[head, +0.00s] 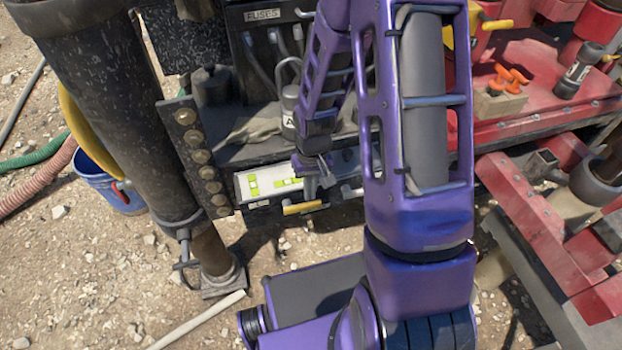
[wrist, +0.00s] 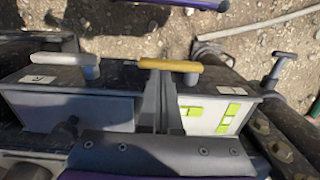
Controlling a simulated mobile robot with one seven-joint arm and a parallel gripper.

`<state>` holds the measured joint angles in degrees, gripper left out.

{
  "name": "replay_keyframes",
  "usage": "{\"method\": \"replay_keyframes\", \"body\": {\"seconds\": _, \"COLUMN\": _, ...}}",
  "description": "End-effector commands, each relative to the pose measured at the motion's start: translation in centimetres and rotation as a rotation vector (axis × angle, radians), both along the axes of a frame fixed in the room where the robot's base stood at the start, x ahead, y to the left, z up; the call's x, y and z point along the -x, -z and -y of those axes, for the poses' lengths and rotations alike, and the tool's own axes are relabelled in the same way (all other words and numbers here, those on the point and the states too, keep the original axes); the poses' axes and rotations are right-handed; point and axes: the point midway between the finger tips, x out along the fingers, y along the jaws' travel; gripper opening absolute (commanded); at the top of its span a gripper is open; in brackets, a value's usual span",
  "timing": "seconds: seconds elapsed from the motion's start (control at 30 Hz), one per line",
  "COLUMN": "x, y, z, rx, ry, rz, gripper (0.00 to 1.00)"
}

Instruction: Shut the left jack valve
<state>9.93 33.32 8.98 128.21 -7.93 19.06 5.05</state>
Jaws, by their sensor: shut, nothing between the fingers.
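A yellow valve handle (head: 305,207) sticks out along the front edge of the dark box with a white panel, and it lies crosswise in the wrist view (wrist: 171,66). A grey handle (wrist: 72,58) is left of it in the wrist view, near a small white label marked like an R (wrist: 38,79). Another white label (wrist: 235,91) sits to the right, too small to read. I cannot tell for certain which handle is the left jack valve. My gripper (head: 320,178) is shut and empty, its fingertips (wrist: 160,78) at the yellow handle; contact is unclear.
A thick dark jack leg (head: 115,110) with a bolted flange (head: 200,150) stands left of the box. A blue bucket (head: 108,185) and hoses lie further left. Red machinery (head: 545,105) fills the right side. Gravel in front is mostly open, with a pale pipe (head: 198,318) lying there.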

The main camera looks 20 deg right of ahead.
Motion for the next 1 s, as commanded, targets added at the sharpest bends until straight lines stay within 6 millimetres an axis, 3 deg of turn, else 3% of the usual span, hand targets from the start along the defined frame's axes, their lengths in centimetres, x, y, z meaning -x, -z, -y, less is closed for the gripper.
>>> {"method": "replay_keyframes", "body": {"seconds": 0.1, "x": 0.0, "y": 1.5, "z": -0.1, "rx": 0.0, "ry": 0.001, "rz": -0.001, "gripper": 0.0}}
{"method": "replay_keyframes", "body": {"seconds": 0.23, "x": 0.0, "y": 2.2, "z": -0.1, "rx": 0.0, "ry": 0.001, "rz": -0.001, "gripper": 0.0}}
{"method": "replay_keyframes", "body": {"seconds": 1.0, "x": 0.0, "y": 2.5, "z": 0.2, "rx": -0.048, "ry": 0.003, "rz": 0.0, "gripper": 0.0}}
